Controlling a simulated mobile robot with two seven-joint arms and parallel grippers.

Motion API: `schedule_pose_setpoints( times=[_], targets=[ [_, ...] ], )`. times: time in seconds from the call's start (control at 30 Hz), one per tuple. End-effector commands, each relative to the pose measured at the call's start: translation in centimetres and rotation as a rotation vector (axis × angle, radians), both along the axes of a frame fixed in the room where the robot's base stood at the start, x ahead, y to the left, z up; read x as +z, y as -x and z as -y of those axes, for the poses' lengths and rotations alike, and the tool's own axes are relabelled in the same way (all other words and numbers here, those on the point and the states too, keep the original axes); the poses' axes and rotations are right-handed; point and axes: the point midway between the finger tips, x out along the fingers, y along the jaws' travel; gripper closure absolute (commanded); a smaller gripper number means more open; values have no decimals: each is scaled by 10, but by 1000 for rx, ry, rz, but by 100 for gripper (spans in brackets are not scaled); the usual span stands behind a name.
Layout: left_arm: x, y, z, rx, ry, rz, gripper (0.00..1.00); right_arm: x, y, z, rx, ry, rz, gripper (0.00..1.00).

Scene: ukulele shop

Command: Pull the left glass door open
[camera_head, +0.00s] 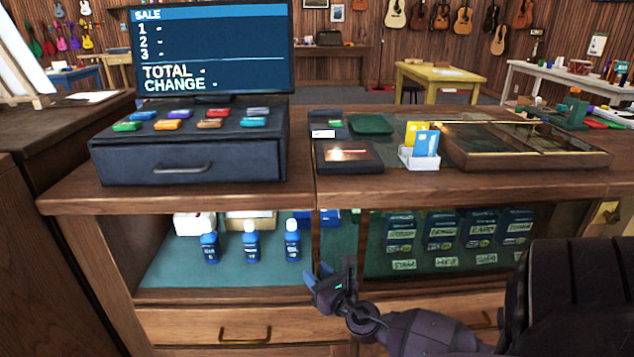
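The front of the wooden display case under the counter has a left opening and a right glazed section. Blue bottles (251,243) stand clearly visible behind the left opening; I cannot tell whether glass covers them. A narrow wooden upright (316,240) runs at the right of the bottles, and a second upright (363,240) stands farther right. Darker glass covers hanging packets (440,230) on the right. My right gripper (335,279) is in front of the case, just below and beside the first upright. Its fingers look apart, with nothing visible between them. Contact with the door cannot be told. My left gripper is out of view.
A drawer (240,325) with a brass handle lies below the left opening. On the counter are a cash register (190,158), a card holder (419,160) and a flat glass-topped case (525,145). A dark cabinet (30,260) stands close on the left.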

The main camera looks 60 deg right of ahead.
Motion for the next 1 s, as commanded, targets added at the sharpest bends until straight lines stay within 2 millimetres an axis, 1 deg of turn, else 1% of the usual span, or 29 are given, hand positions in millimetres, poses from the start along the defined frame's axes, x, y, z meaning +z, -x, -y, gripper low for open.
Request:
schedule_pose_setpoints(
  times=[0.13,0.23,0.6,0.7,0.83,1.0],
  targets=[
    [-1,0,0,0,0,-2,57,0,4,-1,0,1,0,66],
    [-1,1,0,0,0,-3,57,-1,13,-4,-1,1,-1,66],
    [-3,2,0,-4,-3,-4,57,-1,74,-24,0,1,-4,66],
    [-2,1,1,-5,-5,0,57,-1,87,-28,0,1,-3,66],
    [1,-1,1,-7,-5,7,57,-1,98,-32,-1,1,-3,66],
    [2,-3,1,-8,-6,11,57,0,103,-34,0,-1,0,66]
  ],
)
